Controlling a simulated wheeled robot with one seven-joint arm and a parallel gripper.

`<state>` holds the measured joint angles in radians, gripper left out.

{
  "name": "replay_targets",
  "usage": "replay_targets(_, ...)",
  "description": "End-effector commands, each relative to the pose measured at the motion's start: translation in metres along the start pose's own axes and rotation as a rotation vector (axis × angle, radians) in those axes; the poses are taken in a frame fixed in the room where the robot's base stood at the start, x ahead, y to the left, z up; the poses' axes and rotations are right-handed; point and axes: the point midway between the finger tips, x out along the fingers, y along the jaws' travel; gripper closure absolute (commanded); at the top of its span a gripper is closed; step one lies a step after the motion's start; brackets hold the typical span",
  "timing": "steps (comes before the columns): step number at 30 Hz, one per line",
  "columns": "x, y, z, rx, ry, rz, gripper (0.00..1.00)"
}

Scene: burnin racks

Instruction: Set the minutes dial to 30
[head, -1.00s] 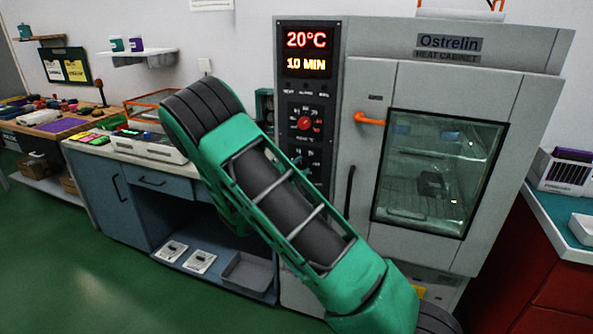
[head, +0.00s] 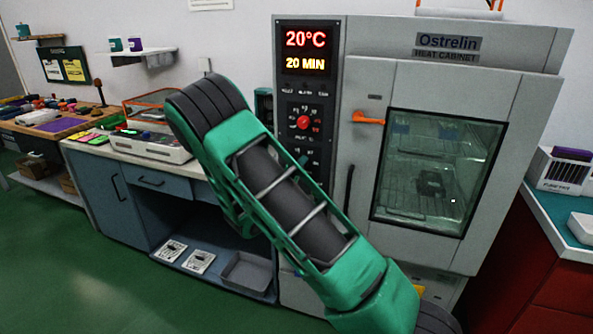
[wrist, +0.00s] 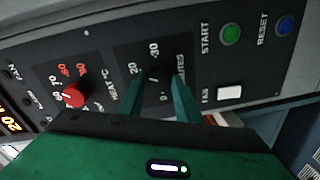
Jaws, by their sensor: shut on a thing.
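The heat cabinet (head: 400,45) shows 20°C and 20 MIN on its display (head: 305,52) in the head view. In the wrist view the minutes dial (wrist: 154,77) is a dark knob on the black panel, with the marks 20 and 30 visible around it. My gripper (wrist: 159,80) has its green fingers on either side of this dial and is shut on it. The fingers hide part of the dial and its scale.
The red heat dial (wrist: 73,95) is to the left on the panel in the wrist view. A green start button (wrist: 231,35), a blue reset button (wrist: 284,26) and a white fan switch (wrist: 229,92) are to the right. The cabinet door (head: 440,170) is closed.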

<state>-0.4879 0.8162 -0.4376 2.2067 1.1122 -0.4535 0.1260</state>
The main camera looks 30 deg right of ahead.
Motion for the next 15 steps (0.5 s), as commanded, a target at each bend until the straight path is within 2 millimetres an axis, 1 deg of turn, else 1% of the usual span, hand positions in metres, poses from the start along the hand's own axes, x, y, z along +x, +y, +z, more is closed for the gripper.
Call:
replay_targets(1,0.0012,-0.0006,0.0034,0.043,-0.003,0.000,0.92)
replay_targets(15,0.0014,-0.0033,0.0051,0.486,0.026,0.007,0.92)
